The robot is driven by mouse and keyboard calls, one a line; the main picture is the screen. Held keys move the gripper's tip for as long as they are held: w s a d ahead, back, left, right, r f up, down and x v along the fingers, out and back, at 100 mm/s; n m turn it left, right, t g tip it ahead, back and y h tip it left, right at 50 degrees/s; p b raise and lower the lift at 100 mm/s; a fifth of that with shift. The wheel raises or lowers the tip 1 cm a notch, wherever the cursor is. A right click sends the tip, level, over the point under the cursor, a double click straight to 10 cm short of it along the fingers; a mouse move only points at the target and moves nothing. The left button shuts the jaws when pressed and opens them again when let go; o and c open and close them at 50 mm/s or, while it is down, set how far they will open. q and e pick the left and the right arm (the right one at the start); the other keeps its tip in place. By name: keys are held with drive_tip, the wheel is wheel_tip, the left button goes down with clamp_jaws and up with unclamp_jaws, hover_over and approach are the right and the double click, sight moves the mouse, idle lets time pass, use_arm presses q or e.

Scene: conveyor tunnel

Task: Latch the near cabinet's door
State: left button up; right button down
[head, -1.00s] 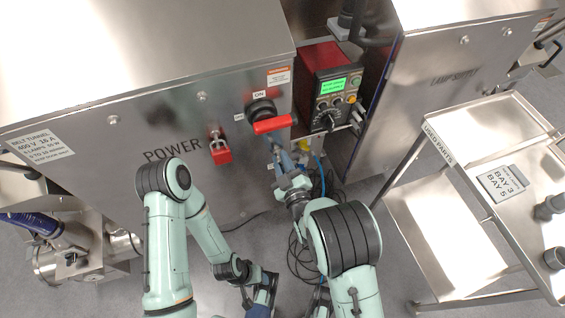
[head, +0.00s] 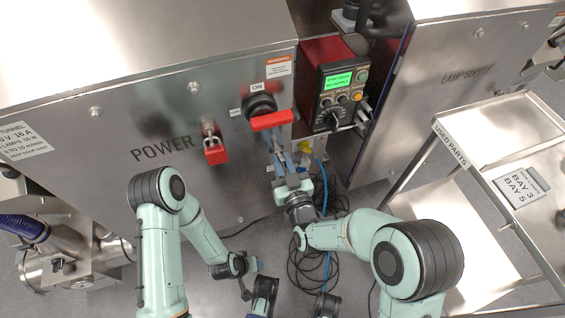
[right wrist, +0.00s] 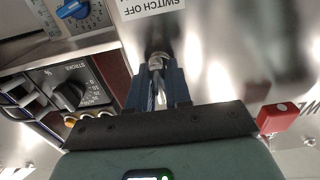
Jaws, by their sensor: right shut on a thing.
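The near cabinet's door (head: 110,150) is the steel front marked POWER, and it looks closed. A rotary switch with a red handle (head: 271,121) sits at its right, under an ON label. A red padlock (head: 215,151) hangs left of it and also shows in the right wrist view (right wrist: 277,117). My right gripper (head: 281,160) is just below the red handle. In the right wrist view its blue fingers (right wrist: 158,88) are shut on a small metal latch piece (right wrist: 158,62), partly hidden between them.
A red control unit (head: 330,80) with a green display stands in the gap right of the door. The lamp supply cabinet (head: 470,100) is beyond. A used parts cart (head: 500,150) stands at right. Cables (head: 310,255) lie on the floor below.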

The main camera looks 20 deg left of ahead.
idle(0.4)
drive_tip(key=c, duration=1.1)
unclamp_jaws()
drive_tip(key=shift+c, duration=0.2)
drive_tip(key=shift+s, duration=0.1)
use_arm(q)
drive_tip(key=shift+s+d+r+g+p, duration=0.35)
drive_tip(key=shift+s+r+p, duration=0.25)
drive_tip(key=shift+s, duration=0.25)
use_arm(e)
drive_tip(key=v, duration=1.3)
drive_tip(key=shift+d, duration=0.1)
